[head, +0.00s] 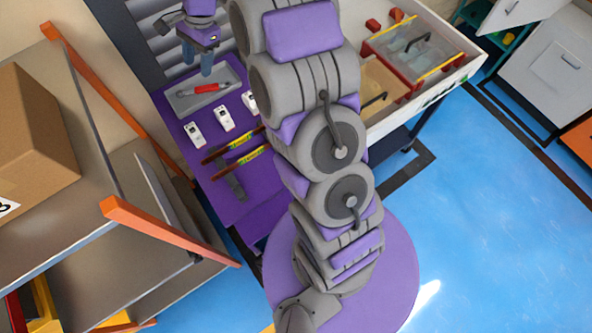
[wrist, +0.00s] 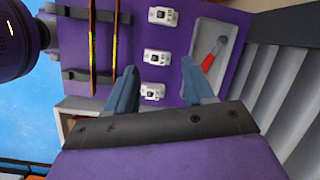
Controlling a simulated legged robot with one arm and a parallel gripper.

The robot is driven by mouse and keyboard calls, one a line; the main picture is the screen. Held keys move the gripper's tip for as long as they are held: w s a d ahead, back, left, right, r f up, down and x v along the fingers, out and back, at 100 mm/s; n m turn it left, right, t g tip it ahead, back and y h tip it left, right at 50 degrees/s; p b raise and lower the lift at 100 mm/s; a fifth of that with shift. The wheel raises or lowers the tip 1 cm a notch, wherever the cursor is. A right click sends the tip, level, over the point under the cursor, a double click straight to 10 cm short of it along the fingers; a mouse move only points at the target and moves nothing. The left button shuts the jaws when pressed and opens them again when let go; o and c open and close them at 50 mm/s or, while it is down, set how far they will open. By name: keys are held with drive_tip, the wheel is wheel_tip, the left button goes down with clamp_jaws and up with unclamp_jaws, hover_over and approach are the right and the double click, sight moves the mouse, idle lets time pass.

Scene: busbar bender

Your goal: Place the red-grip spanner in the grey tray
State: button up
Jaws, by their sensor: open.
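The red-grip spanner (head: 206,89) lies inside the grey tray (head: 189,105) at the far end of the purple bench. In the wrist view the spanner's red grip (wrist: 208,63) and metal head show within the tray (wrist: 203,30), at the upper right. The right finger partly covers the tray's near end there. My gripper (head: 198,62) is above and behind the tray in the head view, its fingers pointing down. Its two blue fingers (wrist: 160,88) stand apart with nothing between them. They are clear of the spanner.
Three white devices (head: 225,118) sit in a row beside the tray on the purple bench (head: 222,208). Two dark bars with yellow labels (head: 237,158) lie on supports nearby. A shelf with a cardboard box (head: 35,140) stands left. A worktable with bins (head: 412,45) stands right. Blue floor is open at right.

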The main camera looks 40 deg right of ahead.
drive_tip(key=s+a+r+n+g+h, duration=0.1)
drive_tip(key=s+r+n, duration=0.3)
drive_tip(key=s, duration=0.7)
drive_tip(key=s+a+r+n+h, duration=0.1)
drive_tip(key=s+r+n, duration=0.25)
drive_tip(key=s, duration=0.75)
drive_tip(key=s+d+f+n+g+h, duration=0.1)
drive_tip(key=s+n, duration=0.5)
drive_tip(key=s, duration=1.3)
drive_tip(key=shift+s+d+f+h, duration=0.3)
drive_tip(key=shift+d+f, duration=0.25)
drive_tip(key=shift+d, duration=0.45)
drive_tip(key=shift+n, duration=0.25)
drive_tip(key=shift+c, duration=1)
